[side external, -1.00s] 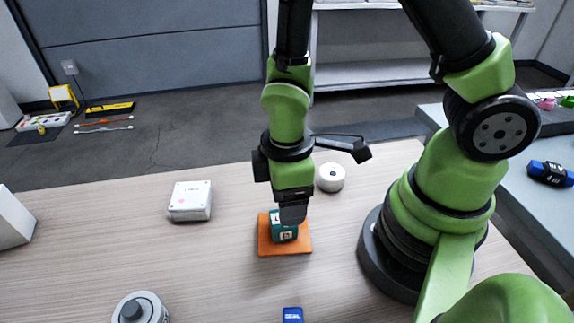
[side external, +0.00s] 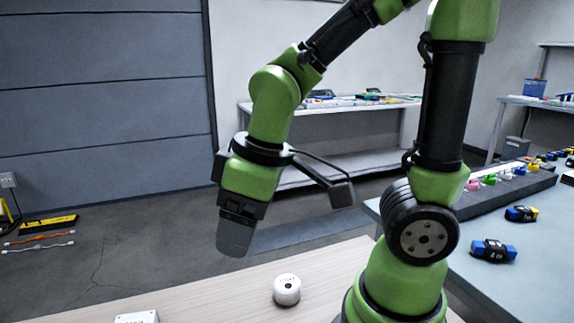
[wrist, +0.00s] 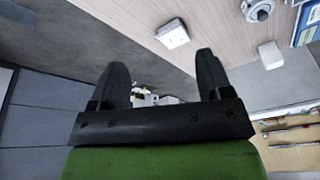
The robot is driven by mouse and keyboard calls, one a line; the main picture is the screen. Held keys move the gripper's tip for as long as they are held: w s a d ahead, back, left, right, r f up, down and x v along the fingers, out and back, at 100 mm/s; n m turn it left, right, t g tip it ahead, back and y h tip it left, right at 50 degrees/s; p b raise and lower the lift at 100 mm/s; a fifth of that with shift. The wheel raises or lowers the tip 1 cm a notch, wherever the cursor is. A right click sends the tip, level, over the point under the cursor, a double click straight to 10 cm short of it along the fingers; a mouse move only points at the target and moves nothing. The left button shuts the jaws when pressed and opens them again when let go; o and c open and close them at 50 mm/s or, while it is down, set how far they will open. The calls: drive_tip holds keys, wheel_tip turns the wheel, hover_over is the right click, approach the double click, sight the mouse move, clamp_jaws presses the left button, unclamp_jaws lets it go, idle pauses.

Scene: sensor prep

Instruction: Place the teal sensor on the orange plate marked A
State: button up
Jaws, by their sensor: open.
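My gripper (side external: 235,240) is raised well above the table and tilted. In the wrist view its two dark fingers (wrist: 162,72) stand wide apart with nothing held between them. The teal sensor and the orange plate are outside both current views, so how they stand at this moment cannot be seen.
A white round device (side external: 287,290) stands on the wooden table (side external: 225,298), with a white box (side external: 137,318) at the bottom edge. The wrist view shows a white box (wrist: 173,33), a grey round device (wrist: 257,10) and a white block (wrist: 270,55). A side bench (side external: 500,270) is at right.

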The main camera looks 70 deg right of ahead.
drive_tip(key=s+d+r+m+t, duration=0.2)
drive_tip(key=s+r+m+t, duration=0.2)
drive_tip(key=r+m, duration=0.3)
drive_tip(key=shift+s+r+y, duration=0.4)
drive_tip(key=shift+s+r, duration=0.15)
drive_tip(key=shift+s, duration=0.15)
